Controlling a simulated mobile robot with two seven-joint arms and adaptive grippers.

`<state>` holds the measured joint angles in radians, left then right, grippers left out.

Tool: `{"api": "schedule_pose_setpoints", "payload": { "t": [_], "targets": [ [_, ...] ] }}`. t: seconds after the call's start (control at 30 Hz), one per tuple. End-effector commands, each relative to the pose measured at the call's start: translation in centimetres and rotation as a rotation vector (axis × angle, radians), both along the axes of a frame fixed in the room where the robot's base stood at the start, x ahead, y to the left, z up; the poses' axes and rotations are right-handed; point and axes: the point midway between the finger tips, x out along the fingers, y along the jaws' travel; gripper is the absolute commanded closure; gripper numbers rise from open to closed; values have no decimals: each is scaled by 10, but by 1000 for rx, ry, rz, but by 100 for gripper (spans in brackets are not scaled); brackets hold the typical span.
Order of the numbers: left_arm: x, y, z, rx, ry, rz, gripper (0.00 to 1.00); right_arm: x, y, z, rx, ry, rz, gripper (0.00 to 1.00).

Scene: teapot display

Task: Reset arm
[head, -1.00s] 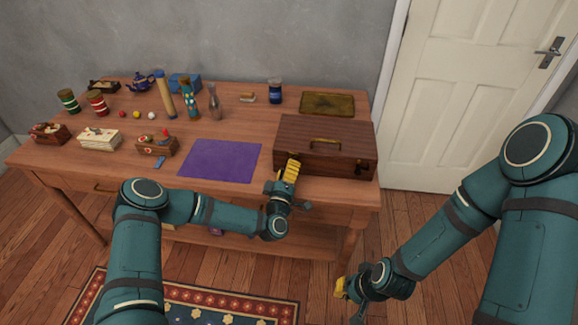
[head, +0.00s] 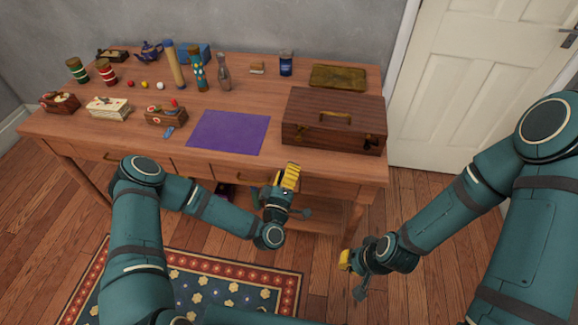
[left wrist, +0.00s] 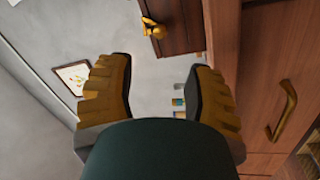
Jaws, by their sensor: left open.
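My left gripper (head: 290,178) is in front of the table's front edge, below the wooden case, and holds nothing. In the left wrist view its two yellow fingers (left wrist: 158,85) are spread wide with nothing between them. My right gripper (head: 350,272) is low over the floor at the right of the table; its fingers are too small to tell their state.
The wooden table (head: 230,95) carries a brown case (head: 335,135), a purple mat (head: 228,132), a tray (head: 338,77), a teapot (head: 150,50) and several small items. A drawer handle (left wrist: 285,108) is close to my left gripper. A patterned rug (head: 215,285) lies in front.

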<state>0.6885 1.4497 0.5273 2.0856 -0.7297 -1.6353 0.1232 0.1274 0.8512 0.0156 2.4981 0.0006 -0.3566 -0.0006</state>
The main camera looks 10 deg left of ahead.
Motion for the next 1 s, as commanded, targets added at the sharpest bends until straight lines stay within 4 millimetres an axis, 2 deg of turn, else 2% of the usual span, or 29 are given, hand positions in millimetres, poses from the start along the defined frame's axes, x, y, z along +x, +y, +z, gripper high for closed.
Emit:
{"api": "schedule_pose_setpoints", "payload": {
  "t": [0.27,0.37,0.47,0.53,0.6,0.73,0.9,1.0],
  "targets": [
    [0,-3,-1,10,10,-14,48,0,0,0,0,0,0,100],
    [-4,-17,-7,65,73,-88,48,0,0,0,0,0,0,100],
    [-16,-39,-25,180,209,-229,48,0,0,0,0,0,0,100],
    [-34,-52,-42,286,341,-346,48,0,0,0,0,0,0,100],
    [-56,-57,-59,390,486,-453,48,0,0,0,0,0,0,100],
    [-106,-48,-81,553,760,-609,48,0,0,0,0,0,0,100],
    [-168,-21,-85,661,1066,-727,48,0,0,0,0,0,0,100],
    [-193,-9,-80,676,1183,-762,48,0,0,0,0,0,0,100]
  ]
}}
